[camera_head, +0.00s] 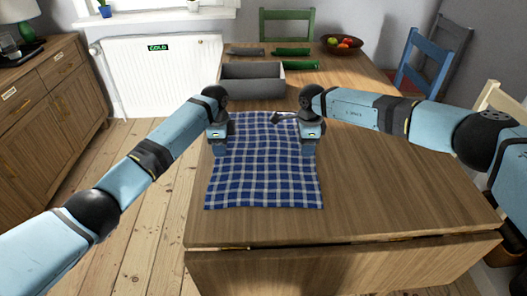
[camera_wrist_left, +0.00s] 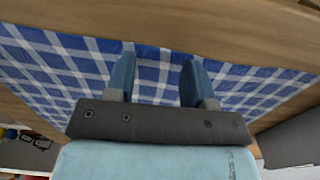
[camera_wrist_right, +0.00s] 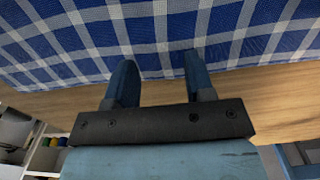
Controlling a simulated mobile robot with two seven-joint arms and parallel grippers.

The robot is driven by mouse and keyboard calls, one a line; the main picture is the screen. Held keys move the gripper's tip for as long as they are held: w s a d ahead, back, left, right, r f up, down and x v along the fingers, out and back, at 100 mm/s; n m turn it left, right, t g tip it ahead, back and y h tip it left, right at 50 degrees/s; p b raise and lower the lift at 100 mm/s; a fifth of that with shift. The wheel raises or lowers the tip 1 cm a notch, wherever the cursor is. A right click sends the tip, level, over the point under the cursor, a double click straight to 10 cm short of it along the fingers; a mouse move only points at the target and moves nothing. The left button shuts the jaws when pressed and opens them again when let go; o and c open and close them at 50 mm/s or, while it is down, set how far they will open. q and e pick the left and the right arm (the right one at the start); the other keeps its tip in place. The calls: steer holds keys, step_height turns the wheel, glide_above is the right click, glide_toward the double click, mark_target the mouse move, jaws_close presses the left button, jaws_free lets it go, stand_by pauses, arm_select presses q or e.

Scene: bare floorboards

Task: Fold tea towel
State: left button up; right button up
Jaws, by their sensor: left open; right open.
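A blue and white checked tea towel (camera_head: 262,178) lies spread out flat on the wooden table. My left gripper (camera_head: 219,153) is over the towel's left edge, fingers pointing down. In the left wrist view my left gripper (camera_wrist_left: 158,75) is open and empty, with the towel (camera_wrist_left: 60,65) behind its fingers. My right gripper (camera_head: 309,154) is over the towel's right edge. In the right wrist view my right gripper (camera_wrist_right: 157,75) is open and empty, with the towel (camera_wrist_right: 150,35) beyond its fingertips. I cannot tell whether either gripper touches the cloth.
A grey open box (camera_head: 252,84) stands behind the towel on the table (camera_head: 400,190). Grey and green items (camera_head: 291,52) lie near it. A fruit bowl (camera_head: 342,44) is at the far end. The table right of the towel is clear. Chairs (camera_head: 433,58) stand around.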

arm_select(q)
steer(key=shift+f, duration=0.1)
arm_select(e)
steer(key=shift+f, duration=0.15)
arm_select(q)
steer(key=shift+f, duration=0.15)
arm_select(e)
steer(key=shift+f, duration=0.15)
arm_select(q)
steer(key=shift+c, duration=0.7)
arm_select(e)
steer(key=shift+c, duration=0.7)
arm_select(q)
jaws_close()
arm_select(e)
jaws_close()
